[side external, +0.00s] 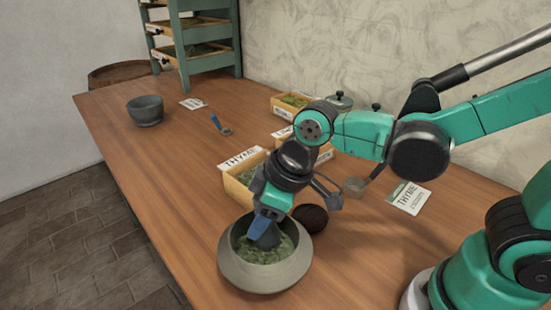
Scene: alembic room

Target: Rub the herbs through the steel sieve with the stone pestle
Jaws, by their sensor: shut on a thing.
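A wide grey round vessel (240,275) stands at the near edge of the table, with green herbs (279,254) inside; I cannot make out any mesh, so I cannot tell if it is the steel sieve. My gripper (264,226) points down into it, its blue fingers shut on the dark grey stone pestle (269,239). The pestle's lower end is down at the herbs; its exact contact is hidden. The pestle's upper part is hidden by the fingers.
A wooden box labelled THYME (236,188) stands close behind the vessel, and a dark round object (310,217) sits to its right. A THYME card (409,198) lies further right. A stone mortar (145,111) stands far left.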

